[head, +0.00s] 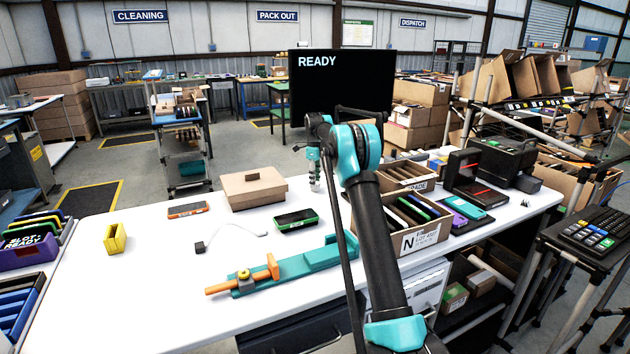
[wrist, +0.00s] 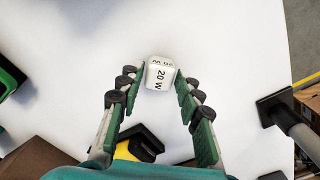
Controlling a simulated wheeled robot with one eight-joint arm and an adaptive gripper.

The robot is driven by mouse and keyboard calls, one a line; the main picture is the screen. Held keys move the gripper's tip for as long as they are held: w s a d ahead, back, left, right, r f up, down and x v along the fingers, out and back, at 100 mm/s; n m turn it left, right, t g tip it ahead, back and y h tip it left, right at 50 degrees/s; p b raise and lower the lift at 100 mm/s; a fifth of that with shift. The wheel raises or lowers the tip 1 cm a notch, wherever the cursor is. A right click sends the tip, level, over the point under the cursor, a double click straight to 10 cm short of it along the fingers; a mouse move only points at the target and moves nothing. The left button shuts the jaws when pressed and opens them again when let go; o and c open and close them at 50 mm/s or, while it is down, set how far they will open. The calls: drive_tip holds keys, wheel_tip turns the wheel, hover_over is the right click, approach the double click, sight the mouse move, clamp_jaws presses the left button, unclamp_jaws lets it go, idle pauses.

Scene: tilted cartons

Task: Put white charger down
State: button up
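The white charger (wrist: 159,74) is a small block with "20 W" printed in black on its sides. In the wrist view it sits between the tips of my gripper (wrist: 161,80), whose two green-padded fingers close in against its left and right sides. In the head view my gripper (head: 314,176) points down over the back part of the white table (head: 150,285), right of the cardboard box. The charger is too small to make out there. I cannot tell whether it touches the table.
A closed cardboard box (head: 252,187) stands left of my gripper. A monitor (head: 335,80) rises behind. Bare table separates them.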

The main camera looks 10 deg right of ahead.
drive_tip(key=shift+o, duration=0.9)
drive_tip(key=shift+r, duration=0.1)
wheel_tip(320, 180, up, 12)
